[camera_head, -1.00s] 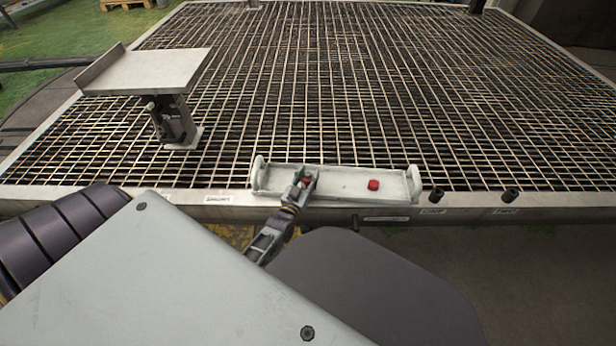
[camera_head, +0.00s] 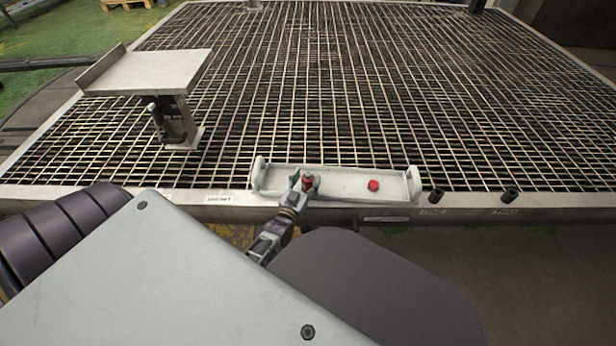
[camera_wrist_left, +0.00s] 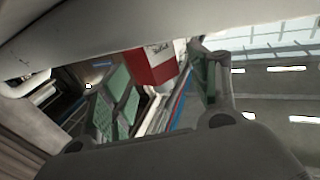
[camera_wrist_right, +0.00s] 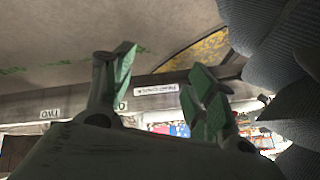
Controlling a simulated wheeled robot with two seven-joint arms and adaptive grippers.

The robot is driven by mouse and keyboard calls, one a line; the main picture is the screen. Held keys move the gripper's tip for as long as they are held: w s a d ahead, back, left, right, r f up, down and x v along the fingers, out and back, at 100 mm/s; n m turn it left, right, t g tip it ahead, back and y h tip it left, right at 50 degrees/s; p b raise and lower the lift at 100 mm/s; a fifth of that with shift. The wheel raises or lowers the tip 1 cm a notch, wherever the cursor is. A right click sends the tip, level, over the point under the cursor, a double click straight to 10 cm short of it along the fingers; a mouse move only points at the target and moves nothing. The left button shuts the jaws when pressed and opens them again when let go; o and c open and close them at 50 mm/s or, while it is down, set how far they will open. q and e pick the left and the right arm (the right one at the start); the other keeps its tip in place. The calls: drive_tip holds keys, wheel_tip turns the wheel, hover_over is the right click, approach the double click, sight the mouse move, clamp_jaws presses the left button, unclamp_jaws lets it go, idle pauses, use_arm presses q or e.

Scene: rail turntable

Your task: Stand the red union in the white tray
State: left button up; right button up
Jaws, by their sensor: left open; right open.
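The long white tray (camera_head: 340,194) lies along the near edge of the grating. A red piece, seemingly the red union (camera_head: 308,184), stands in its left half. A second, rounded red piece (camera_head: 373,185) sits in its right half. My left gripper (camera_head: 304,181) is open around the left red piece, which its fingers partly hide. In the left wrist view the red piece (camera_wrist_left: 150,66) shows between the green-padded fingers; whether they touch it I cannot tell. My right gripper (camera_wrist_right: 163,66) is open and empty in its wrist view, and out of the head view.
A flat metal platform on a post (camera_head: 150,72) stands at the far left of the grating. The grating (camera_head: 350,90) behind the tray is clear.

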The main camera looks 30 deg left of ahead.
use_arm(q)
drive_tip(key=s+d+p, duration=0.1)
drive_tip(key=s+p, duration=0.2)
drive_tip(key=s, duration=0.7)
drive_tip(key=shift+d+f, duration=0.25)
drive_tip(key=shift+d, duration=0.1)
use_arm(e)
drive_tip(key=shift+g+h, duration=0.3)
drive_tip(key=r, duration=0.2)
drive_tip(key=d+r, duration=0.1)
drive_tip(key=r, duration=0.1)
drive_tip(key=shift+r, duration=0.35)
drive_tip(key=shift+s+f, duration=0.15)
drive_tip(key=shift+f, duration=0.05)
